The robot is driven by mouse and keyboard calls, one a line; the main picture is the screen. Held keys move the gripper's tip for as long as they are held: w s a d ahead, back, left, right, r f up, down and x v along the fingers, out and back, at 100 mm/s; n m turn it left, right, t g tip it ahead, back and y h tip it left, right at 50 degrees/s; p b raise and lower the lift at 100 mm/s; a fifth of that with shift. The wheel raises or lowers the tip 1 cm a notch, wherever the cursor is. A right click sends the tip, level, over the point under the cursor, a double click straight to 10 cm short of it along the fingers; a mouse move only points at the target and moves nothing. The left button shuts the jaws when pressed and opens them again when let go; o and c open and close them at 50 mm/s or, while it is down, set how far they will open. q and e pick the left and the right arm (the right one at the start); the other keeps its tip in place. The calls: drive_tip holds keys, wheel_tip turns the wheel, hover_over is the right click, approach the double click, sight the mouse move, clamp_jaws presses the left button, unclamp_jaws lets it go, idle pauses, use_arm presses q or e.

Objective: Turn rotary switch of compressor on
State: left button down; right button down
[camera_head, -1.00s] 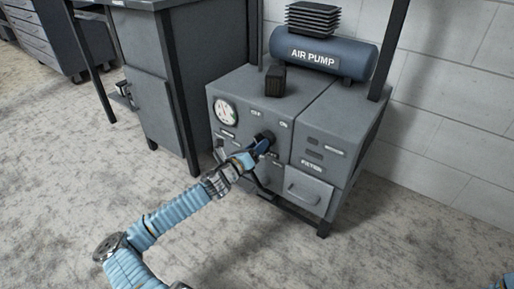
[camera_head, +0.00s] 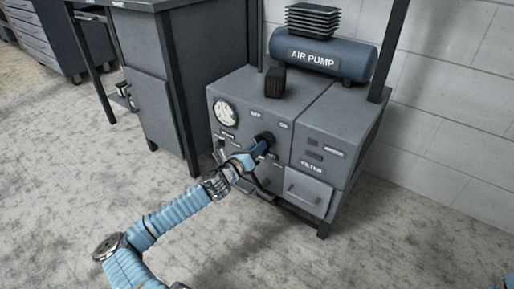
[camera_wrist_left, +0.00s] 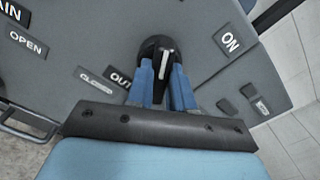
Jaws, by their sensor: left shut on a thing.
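The compressor is a grey cabinet (camera_head: 238,101) with a gauge and labels on its front. Its rotary switch is a dark round knob (camera_head: 266,136) below the "OFF" (camera_head: 256,115) and "ON" (camera_head: 284,126) labels. In the left wrist view the knob (camera_wrist_left: 155,46) has a white pointer line running between my fingers. The "ON" label (camera_wrist_left: 231,40) is to its right. My left gripper (camera_head: 261,146) is shut on the knob, its blue fingers on either side of it (camera_wrist_left: 164,82). The fingers partly hide the knob. My right gripper is out of view.
A blue "AIR PUMP" tank (camera_head: 350,62) and a small dark block (camera_head: 275,82) sit on top of the cabinet. A drawer with a handle (camera_head: 303,192) is at the lower right of the front. A grey workbench (camera_head: 150,75) stands to the left. The floor in front is clear.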

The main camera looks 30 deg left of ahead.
use_arm(q)
drive_tip(key=shift+d+m, duration=0.2)
drive_tip(key=shift+m, duration=6.4)
drive_tip(key=c, duration=1)
unclamp_jaws()
drive_tip(key=s+a+p, duration=0.1)
drive_tip(key=s, duration=1.2)
drive_tip(key=shift+s, duration=0.4)
